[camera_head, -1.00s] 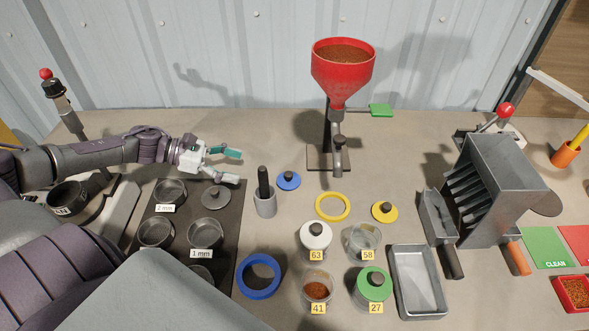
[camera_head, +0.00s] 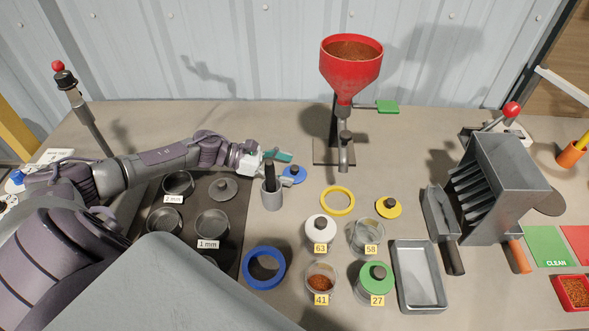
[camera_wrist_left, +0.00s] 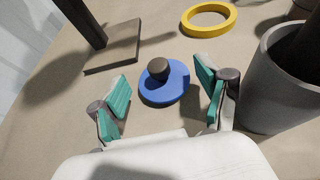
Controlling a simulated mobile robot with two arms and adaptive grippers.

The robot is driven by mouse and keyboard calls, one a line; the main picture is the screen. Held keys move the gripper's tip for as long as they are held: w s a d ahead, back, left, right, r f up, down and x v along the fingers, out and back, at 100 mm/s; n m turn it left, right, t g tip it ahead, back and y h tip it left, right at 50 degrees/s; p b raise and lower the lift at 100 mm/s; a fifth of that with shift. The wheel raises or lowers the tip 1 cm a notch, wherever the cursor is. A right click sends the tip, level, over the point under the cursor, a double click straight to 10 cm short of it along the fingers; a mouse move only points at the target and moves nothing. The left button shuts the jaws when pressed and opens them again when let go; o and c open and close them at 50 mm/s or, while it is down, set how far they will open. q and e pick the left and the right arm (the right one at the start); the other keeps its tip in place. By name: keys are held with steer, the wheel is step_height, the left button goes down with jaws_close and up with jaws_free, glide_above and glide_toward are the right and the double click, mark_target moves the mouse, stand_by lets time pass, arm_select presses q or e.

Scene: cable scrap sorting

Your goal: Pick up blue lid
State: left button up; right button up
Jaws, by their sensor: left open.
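The blue lid (camera_head: 296,175) is a small round disc with a dark knob, lying flat on the table behind the grey mortar cup. In the left wrist view, the blue lid (camera_wrist_left: 165,84) lies ahead of my gripper, its knob between the lines of the two fingers. My left gripper (camera_head: 276,164) is open and empty beside the lid, on its left in the head view. Its teal-padded fingers (camera_wrist_left: 160,102) stand apart on either side of the lid in the left wrist view. My right gripper is not in view.
The grey cup with a dark pestle (camera_head: 271,194) stands close to my left gripper; it is near the right finger in the left wrist view (camera_wrist_left: 283,85). A yellow ring (camera_head: 338,201) and the red funnel's stand (camera_head: 334,152) are nearby. Several sieves and jars stand in front.

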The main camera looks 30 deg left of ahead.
arm_select(q)
steer(key=shift+x, duration=0.85)
steer(key=c, duration=0.7)
